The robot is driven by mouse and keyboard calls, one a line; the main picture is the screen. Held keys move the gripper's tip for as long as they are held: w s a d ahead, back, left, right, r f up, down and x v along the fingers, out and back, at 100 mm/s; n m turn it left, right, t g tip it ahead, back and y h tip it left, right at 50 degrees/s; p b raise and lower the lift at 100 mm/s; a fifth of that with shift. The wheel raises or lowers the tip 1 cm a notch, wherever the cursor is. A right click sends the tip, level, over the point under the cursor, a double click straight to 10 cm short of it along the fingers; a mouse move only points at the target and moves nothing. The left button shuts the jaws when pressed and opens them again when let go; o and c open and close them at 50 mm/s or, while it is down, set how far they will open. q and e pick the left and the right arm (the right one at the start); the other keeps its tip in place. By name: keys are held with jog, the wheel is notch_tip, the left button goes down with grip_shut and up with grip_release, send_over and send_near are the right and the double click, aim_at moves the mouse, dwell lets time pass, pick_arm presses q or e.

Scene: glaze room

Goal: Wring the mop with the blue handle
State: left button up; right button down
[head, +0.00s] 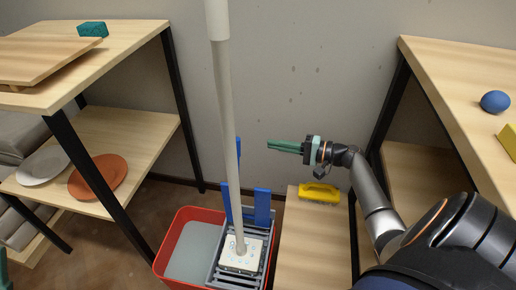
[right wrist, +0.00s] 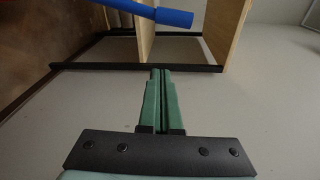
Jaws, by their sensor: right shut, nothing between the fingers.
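The mop's pale pole (head: 227,110) stands nearly upright, leaning slightly. Its white head (head: 240,262) sits in the grey slatted wringer (head: 213,273) on the red bucket (head: 168,246). The wringer has blue uprights (head: 262,208). A blue handle (head: 238,152) rises behind the pole, which partly hides it; the end of a blue rod (right wrist: 172,17) shows in the right wrist view. My right gripper (head: 270,146) is shut and empty, pointing left, to the right of the handle and apart from it. A green sliver at the left edge may be my left gripper (head: 3,270).
A wooden stand (head: 312,235) beside the bucket bears a yellow brush (head: 319,193). A shelf unit on the left holds a teal block (head: 92,29) and plates, including an orange one (head: 98,176). The wall is close behind.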

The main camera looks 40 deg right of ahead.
pick_arm(q)
jog(key=shift+s+d+f+b, duration=0.2)
jog(key=shift+f+b, duration=0.15)
jog(key=shift+f, duration=0.15)
jog(key=shift+s+d+f+b, duration=0.1)
jog(key=shift+s+f+b, duration=0.15)
jog(key=shift+f, duration=0.2)
pick_arm(e)
jog(key=w+a, duration=0.5)
jog(key=a, duration=0.2)
jog(key=shift+a+r+m+t, duration=0.25)
jog(key=shift+m+t, duration=0.05)
jog(key=shift+m, duration=0.1)
